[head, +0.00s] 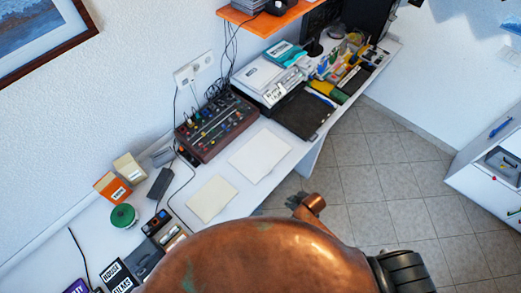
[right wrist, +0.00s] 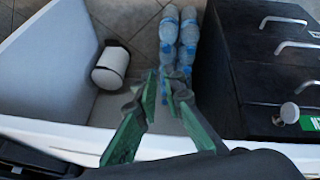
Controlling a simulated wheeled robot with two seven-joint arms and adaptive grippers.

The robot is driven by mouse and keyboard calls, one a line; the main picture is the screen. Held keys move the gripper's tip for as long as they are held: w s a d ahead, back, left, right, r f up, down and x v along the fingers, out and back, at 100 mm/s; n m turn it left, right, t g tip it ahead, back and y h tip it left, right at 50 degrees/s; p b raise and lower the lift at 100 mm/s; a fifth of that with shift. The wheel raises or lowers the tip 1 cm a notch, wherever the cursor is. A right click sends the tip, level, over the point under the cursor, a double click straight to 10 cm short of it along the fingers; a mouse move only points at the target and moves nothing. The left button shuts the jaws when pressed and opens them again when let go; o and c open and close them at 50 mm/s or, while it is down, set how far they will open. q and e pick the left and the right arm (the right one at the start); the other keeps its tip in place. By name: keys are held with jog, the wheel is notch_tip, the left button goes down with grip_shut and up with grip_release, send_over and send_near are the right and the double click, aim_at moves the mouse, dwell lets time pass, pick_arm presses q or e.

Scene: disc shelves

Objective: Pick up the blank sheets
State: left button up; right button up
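Two blank sheets lie flat on the white desk (head: 296,150) in the head view. One is a white sheet (head: 260,155) in front of the mixer. The other is a cream sheet (head: 212,199), closer to me. Neither sheet shows in the right wrist view. My right gripper (right wrist: 163,82) has its green-lined fingers apart with nothing between them. My copper-coloured body hides the near part of the desk. My left gripper is not in view.
A mixer (head: 215,122), a black panel (head: 303,112) and a green round item (head: 122,216) stand around the sheets. Near the right gripper are water bottles (right wrist: 187,35), a white roll (right wrist: 108,72) and a black drawer cabinet (right wrist: 260,75). The tiled floor (head: 375,165) right of the desk is clear.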

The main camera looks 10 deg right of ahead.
jog(key=w+a+r+n+y+p, duration=0.1)
jog(key=w+a+r+n+p, duration=0.15)
jog(key=a+r, duration=0.45)
jog(key=w+a+r+n+y+p, duration=0.15)
jog(key=r+n, duration=0.25)
jog(key=r, duration=0.7)
jog(key=n+h+p, duration=0.1)
jog(key=n+h, duration=0.1)
jog(key=n, duration=0.6)
send_near(271, 171)
jog(key=shift+w+f+y, duration=0.25)
jog(key=shift+w+f, duration=0.3)
jog(key=shift+f, duration=0.2)
jog(key=shift+x, duration=0.85)
jog(key=shift+p+x, duration=0.3)
jog(key=shift+x, duration=1.9)
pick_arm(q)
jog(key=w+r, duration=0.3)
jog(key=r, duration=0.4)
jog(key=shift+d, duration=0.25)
pick_arm(e)
jog(key=shift+s+a, duration=0.15)
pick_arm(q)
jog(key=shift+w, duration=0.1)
